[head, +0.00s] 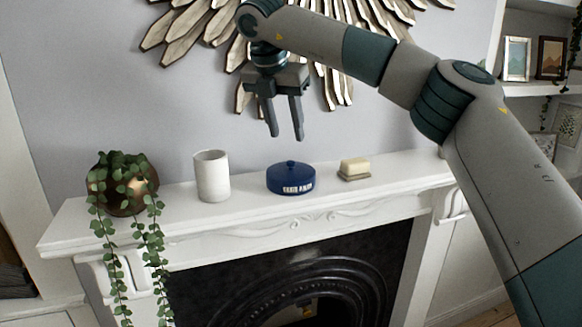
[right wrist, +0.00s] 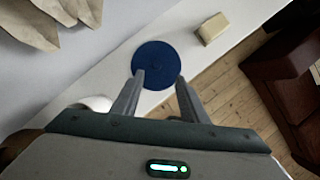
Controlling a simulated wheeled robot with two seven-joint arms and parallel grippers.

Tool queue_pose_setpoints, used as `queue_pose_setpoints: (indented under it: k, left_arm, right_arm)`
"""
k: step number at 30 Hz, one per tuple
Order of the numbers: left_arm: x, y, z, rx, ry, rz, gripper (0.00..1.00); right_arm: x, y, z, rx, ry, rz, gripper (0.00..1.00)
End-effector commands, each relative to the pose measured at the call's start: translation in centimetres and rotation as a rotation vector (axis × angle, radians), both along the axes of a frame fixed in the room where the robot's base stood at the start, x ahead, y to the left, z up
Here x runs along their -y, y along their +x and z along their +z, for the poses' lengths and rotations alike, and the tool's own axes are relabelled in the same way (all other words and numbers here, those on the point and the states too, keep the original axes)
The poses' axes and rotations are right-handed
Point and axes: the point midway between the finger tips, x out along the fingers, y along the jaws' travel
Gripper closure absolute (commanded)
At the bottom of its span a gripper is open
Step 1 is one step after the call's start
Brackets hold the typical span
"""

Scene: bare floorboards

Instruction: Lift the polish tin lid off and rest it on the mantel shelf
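The polish tin (head: 291,185) is a round dark blue tin with white lettering on its side. It stands on the white mantel shelf (head: 239,208). Its blue lid (head: 290,166) with a small knob sits on top. In the right wrist view the lid (right wrist: 157,62) shows as a blue disc just beyond my fingertips. My right gripper (head: 287,138) is open and empty, pointing down above the tin, apart from it. It also shows in the right wrist view (right wrist: 161,75). My left gripper is not in view.
A white cup (head: 212,176) stands left of the tin, and a small cream block on a dish (head: 354,169) stands right. A trailing plant in a pot (head: 123,185) is at the shelf's left end. A sunburst ornament (head: 340,90) hangs on the wall behind my arm.

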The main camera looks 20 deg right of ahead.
Motion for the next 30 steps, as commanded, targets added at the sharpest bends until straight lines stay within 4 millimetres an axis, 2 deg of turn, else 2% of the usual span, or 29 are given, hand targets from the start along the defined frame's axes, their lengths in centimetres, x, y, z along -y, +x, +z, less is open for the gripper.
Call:
queue_pose_setpoints:
  k: [3, 9, 22, 30]
  left_arm:
    - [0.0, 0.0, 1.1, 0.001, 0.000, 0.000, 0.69]
    - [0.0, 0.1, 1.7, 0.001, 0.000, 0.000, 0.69]
    - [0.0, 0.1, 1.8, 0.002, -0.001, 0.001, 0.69]
    - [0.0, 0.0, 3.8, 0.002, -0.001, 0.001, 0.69]
  right_arm:
    - [0.6, 0.5, -1.6, -0.004, 0.000, 0.001, 0.60]
    - [1.0, 1.1, -3.4, -0.001, 0.000, 0.000, 0.60]
    - [1.1, 1.2, -3.8, -0.001, 0.000, 0.000, 0.60]
    - [1.2, 1.9, -5.2, -0.004, 0.000, 0.002, 0.60]
